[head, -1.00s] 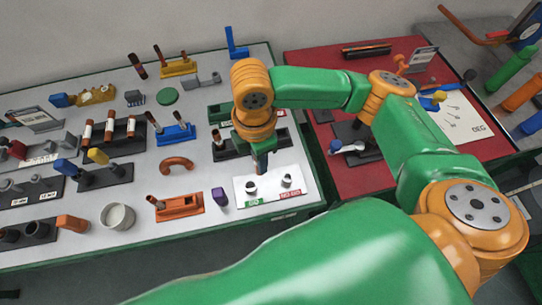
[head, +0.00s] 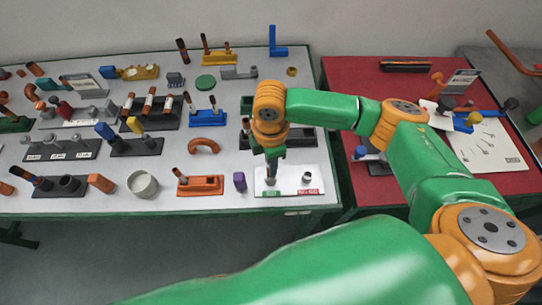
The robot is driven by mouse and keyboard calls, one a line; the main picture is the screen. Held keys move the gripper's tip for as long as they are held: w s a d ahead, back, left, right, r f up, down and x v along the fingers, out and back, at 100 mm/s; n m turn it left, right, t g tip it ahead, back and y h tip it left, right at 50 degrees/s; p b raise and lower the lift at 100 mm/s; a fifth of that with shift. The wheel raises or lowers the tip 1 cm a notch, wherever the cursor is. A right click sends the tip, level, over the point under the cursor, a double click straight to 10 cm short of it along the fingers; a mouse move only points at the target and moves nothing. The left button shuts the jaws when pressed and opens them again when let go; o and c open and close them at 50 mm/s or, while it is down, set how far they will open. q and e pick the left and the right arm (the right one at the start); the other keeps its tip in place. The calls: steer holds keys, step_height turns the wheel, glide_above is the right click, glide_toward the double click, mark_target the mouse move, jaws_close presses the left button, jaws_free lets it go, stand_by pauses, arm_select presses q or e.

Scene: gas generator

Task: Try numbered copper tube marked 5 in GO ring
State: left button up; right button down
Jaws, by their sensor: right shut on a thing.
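A white gauge plate (head: 290,174) lies at the front right corner of the white table. It has a green GO label (head: 270,194) and a red NO-GO label (head: 308,191). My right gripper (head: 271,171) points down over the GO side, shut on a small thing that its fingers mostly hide. I cannot read a number on it. The GO ring (head: 270,183) is just under the fingertips and partly covered. I cannot tell whether the held piece is inside the ring. The NO-GO ring (head: 307,178) stands free to the right. My left gripper is not in view.
A purple block (head: 239,182) and an orange tray (head: 200,187) stand left of the plate. A dark rack (head: 163,118) holds copper tubes with white bands. A red table (head: 345,95) with tools and a paper adjoins on the right.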

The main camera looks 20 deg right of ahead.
steer(key=shift+w+f, duration=0.1)
steer(key=shift+f, duration=0.3)
steer(key=shift+r, duration=0.1)
steer(key=shift+p, duration=0.5)
stand_by(0.3)
steer(key=shift+p, duration=0.45)
steer(key=shift+f, duration=0.25)
